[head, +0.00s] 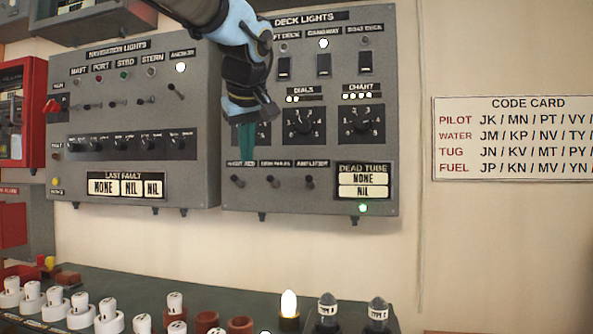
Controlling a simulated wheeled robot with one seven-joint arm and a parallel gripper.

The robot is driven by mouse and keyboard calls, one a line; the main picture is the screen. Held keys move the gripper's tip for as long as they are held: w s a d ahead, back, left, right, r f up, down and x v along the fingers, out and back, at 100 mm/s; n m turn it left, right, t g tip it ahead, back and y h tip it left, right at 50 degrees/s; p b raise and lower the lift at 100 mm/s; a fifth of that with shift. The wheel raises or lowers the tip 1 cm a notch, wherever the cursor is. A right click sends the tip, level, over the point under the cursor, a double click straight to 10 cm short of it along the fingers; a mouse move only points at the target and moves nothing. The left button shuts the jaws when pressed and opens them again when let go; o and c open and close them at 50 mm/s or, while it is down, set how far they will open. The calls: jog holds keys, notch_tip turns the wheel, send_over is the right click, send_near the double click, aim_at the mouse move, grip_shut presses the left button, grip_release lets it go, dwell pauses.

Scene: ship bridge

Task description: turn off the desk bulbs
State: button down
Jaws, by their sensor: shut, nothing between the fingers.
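The deck lights panel (330,206) is a grey box on the wall. Its top row has three dark rocker switches: left (284,67), gangway (323,65) and right (366,64). The lamp over gangway (323,43) glows white; the lamps over the other two look unlit. Lower down are three small toggles: left (237,181), middle (273,181) and right (309,181), the last labelled amplifier. My gripper (247,152) points down with its teal fingers shut and empty. It is in front of the panel's left dial, mostly hiding it, just above the left toggle.
The navigation lights panel (190,190) with toggles is at left; its anchor lamp glows. Below, a dark desk (245,290) holds a lit bulb (289,303), two grey-capped tubes and several white plugs. A code card (515,138) hangs on the right wall.

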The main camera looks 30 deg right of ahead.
aim_at(273, 181)
jog(key=shift+h, duration=0.3)
jog(key=s+d+r, duration=0.3)
jog(key=shift+r, duration=0.2)
jog(key=p+x, duration=0.2)
jog(key=x, duration=0.8)
jog(key=shift+w+a+f+b, duration=0.1)
jog(key=shift+w+b, duration=0.05)
jog(key=shift+b, duration=0.15)
